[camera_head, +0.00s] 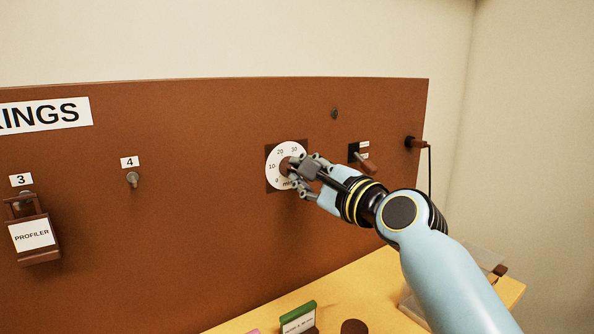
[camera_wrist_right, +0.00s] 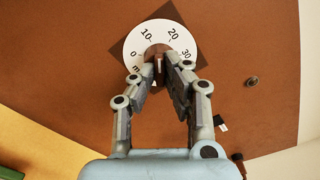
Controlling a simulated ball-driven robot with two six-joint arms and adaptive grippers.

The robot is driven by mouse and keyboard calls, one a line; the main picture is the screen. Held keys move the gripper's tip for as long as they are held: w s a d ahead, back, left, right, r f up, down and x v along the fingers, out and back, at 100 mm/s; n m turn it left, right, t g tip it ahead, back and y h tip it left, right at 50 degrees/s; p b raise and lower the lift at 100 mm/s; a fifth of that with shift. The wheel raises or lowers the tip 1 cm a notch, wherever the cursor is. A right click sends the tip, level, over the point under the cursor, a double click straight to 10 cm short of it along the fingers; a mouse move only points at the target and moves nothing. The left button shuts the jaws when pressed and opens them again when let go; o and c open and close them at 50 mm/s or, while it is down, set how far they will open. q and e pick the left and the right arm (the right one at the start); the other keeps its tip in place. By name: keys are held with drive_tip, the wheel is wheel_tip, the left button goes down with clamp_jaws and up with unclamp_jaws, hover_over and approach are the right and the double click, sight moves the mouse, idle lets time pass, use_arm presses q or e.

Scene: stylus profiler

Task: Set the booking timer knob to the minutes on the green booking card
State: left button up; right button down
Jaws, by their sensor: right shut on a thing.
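The timer dial (camera_head: 274,178) is a white disc on a dark square plate on the brown board, marked 0, 10, 20 and 30. Its brown knob (camera_head: 286,165) sits at the centre; it also shows in the wrist view (camera_wrist_right: 157,50). My right gripper (camera_head: 297,172) is shut on the knob, its fingers on either side in the wrist view (camera_wrist_right: 160,68). The fingers cover part of the dial, and I cannot tell where the knob points. A green-topped card (camera_head: 299,318) stands on the yellow table; its writing is too small to read. My left gripper is out of view.
Hooks 3 and 4 (camera_head: 132,179) are to the left, with a PROFILER tag (camera_head: 33,236) on hook 3. A clear box (camera_head: 411,306) stands on the table.

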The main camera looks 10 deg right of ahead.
drive_tip(key=m, duration=1.5)
drive_tip(key=shift+r+m, duration=0.1)
drive_tip(key=shift+m, duration=0.2)
drive_tip(key=c, duration=1.6)
unclamp_jaws()
